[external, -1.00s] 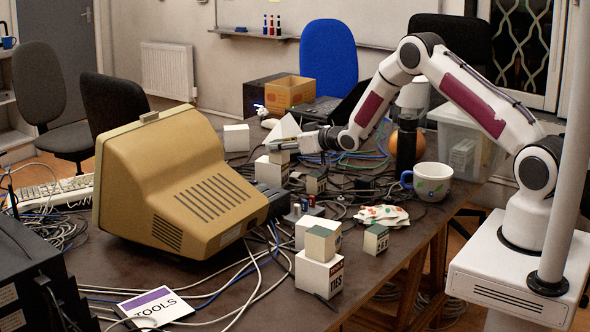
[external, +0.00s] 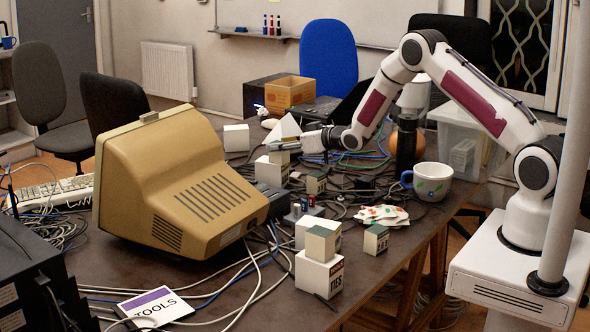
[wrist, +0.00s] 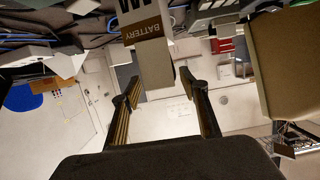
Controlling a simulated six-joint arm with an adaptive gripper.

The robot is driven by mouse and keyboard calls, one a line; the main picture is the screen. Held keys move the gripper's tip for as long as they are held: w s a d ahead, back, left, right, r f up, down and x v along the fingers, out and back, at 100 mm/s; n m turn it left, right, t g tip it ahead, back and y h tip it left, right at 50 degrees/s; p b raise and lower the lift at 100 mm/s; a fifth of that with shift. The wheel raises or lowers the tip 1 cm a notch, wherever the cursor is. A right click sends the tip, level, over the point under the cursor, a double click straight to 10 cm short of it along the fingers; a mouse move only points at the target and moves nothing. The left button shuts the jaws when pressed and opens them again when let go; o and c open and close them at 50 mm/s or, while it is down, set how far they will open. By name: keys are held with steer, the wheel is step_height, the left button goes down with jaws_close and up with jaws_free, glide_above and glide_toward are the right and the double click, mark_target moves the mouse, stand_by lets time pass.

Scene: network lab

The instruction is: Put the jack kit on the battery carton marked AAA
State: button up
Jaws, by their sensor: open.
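My gripper (external: 298,146) is open, at the small stack of boxes beyond the beige monitor. In the wrist view its two fingers (wrist: 153,88) are spread apart, with a pale box between and beyond their tips. A white carton (wrist: 147,60) there has a brown band reading BATTERY and large black letters cut off by the top edge. In the external view a small grey-green-faced box (external: 283,146), perhaps the jack kit, sits at the fingertips above white boxes (external: 270,170). Its label is too small to read, and the fingers partly hide the stack.
The beige monitor (external: 180,180) stands left of the stack. Cables cover much of the table. A dark bottle-like object (external: 406,140) stands near my wrist.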

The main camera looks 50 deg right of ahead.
steer(key=v, duration=1.1)
stand_by(0.3)
stand_by(0.5)
steer(key=s+a+r+g+h, duration=0.1)
steer(key=s+a+r+g, duration=0.1)
steer(key=s+r, duration=0.6)
steer(key=s+a+r+g+h, duration=0.1)
steer(key=s+a+r+g, duration=0.15)
steer(key=s+r, duration=0.6)
steer(key=s+a+r+g+y, duration=0.1)
steer(key=s+a+g, duration=0.1)
steer(key=s, duration=1.3)
steer(key=s+a+r+g, duration=0.1)
steer(key=s+a, duration=0.4)
steer(key=s, duration=1)
steer(key=shift+s+a+g+y, duration=0.3)
steer(key=shift+s+g+y, duration=0.1)
steer(key=shift+g, duration=0.35)
